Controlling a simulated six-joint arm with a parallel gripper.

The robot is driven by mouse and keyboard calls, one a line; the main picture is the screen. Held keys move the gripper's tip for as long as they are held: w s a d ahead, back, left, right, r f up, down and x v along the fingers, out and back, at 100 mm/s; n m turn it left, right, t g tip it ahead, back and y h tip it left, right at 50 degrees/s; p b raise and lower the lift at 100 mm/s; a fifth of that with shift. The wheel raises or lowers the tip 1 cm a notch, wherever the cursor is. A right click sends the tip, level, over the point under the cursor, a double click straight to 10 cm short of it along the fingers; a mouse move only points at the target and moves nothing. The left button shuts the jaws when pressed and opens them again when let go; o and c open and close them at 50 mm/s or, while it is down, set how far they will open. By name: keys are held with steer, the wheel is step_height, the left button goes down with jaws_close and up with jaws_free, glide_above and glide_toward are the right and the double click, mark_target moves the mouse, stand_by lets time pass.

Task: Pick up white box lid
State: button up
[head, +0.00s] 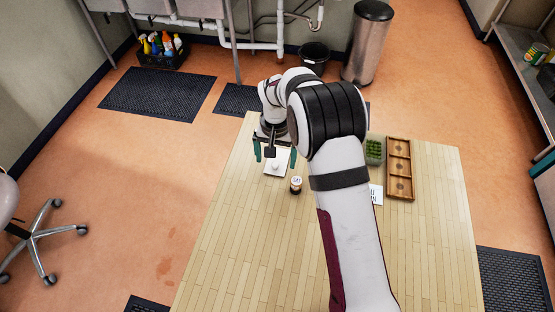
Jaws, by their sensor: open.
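The white box lid (274,170) is a small pale square with a raised knob in its middle. It lies on the wooden table near the left edge, in the head view. My gripper (275,156) is over the lid's far part, with its two green fingers apart on either side. The fingers look empty. I cannot tell how high they are above the lid. The gripper's body hides part of the lid's far side.
A small dark jar with a white top (296,185) stands close to the right of the lid. A brown compartment tray (388,160), a green-filled container (374,152) and a white card (376,194) are farther right, beyond my arm. The table's front left (240,250) is clear.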

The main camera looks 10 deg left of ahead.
mark_target(275, 165)
step_height(275, 165, down, 4)
steer(key=shift+w+a+r, duration=0.1)
steer(key=shift+a, duration=0.05)
steer(key=c, duration=1.2)
steer(key=shift+c, duration=0.2)
steer(key=shift+r, duration=0.1)
